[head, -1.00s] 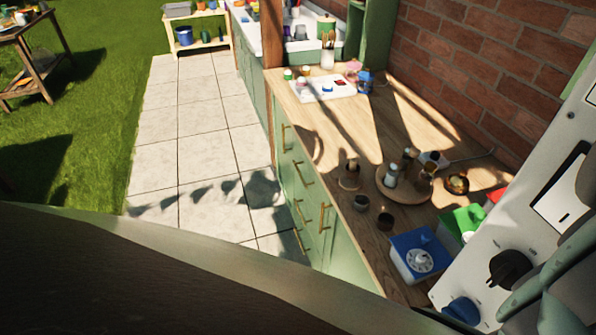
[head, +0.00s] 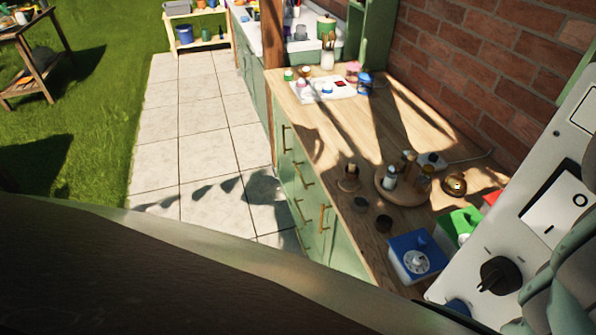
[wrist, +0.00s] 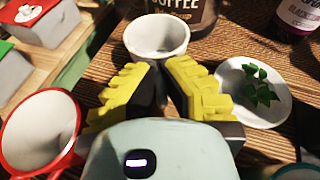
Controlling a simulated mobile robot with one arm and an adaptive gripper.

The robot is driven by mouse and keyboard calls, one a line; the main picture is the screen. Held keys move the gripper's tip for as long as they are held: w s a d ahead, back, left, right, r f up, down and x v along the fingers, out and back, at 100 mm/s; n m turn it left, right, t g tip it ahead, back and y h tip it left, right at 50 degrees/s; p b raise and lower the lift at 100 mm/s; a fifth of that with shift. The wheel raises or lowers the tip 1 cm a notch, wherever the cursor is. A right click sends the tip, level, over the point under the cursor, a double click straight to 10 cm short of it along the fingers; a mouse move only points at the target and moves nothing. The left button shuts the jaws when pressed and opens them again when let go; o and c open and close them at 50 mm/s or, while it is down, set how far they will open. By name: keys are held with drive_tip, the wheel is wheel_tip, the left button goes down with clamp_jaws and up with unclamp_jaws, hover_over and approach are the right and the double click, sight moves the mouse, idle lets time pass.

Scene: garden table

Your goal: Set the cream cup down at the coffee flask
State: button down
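The cream cup (wrist: 157,30) shows top centre in the wrist view, its open mouth facing the camera. The dark coffee flask (wrist: 196,14), lettered COFFEE, stands just behind it; the two overlap in the picture and I cannot tell if they touch. My gripper (wrist: 164,76) has yellow ribbed fingers that close together at the near side of the cup. They look shut on it there; the gripped part is hidden between the fingers. I cannot tell whether the cup's base rests on the wood. I cannot make out my gripper or the cup in the head view.
In the wrist view a white saucer (wrist: 232,110) with green leaves lies close on the right.

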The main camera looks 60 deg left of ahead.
drive_tip(key=shift+f, duration=0.1)
drive_tip(key=c, duration=1.1)
unclamp_jaws()
drive_tip(key=shift+c, duration=0.2)
drive_tip(key=shift+s+d+b, duration=0.25)
drive_tip(key=shift+s+b, duration=0.45)
drive_tip(key=shift+b, duration=0.15)
drive_tip(key=shift+s+a+r+b, duration=0.1)
drive_tip(key=shift+s+r+b, duration=0.2)
drive_tip(key=shift+b, duration=0.15)
drive_tip(key=shift+s+a+b, duration=0.1)
drive_tip(key=shift+a+b, duration=0.15)
drive_tip(key=shift+b, duration=0.05)
drive_tip(key=b+v, duration=0.2)
drive_tip(key=v, duration=0.6)
drive_tip(key=shift+d+r+b, duration=0.1)
drive_tip(key=shift+d+b, duration=0.1)
drive_tip(key=shift+b, duration=0.15)
drive_tip(key=shift+v, duration=0.9)
drive_tip(key=shift+a+r, duration=0.1)
drive_tip(key=shift+r, duration=0.05)
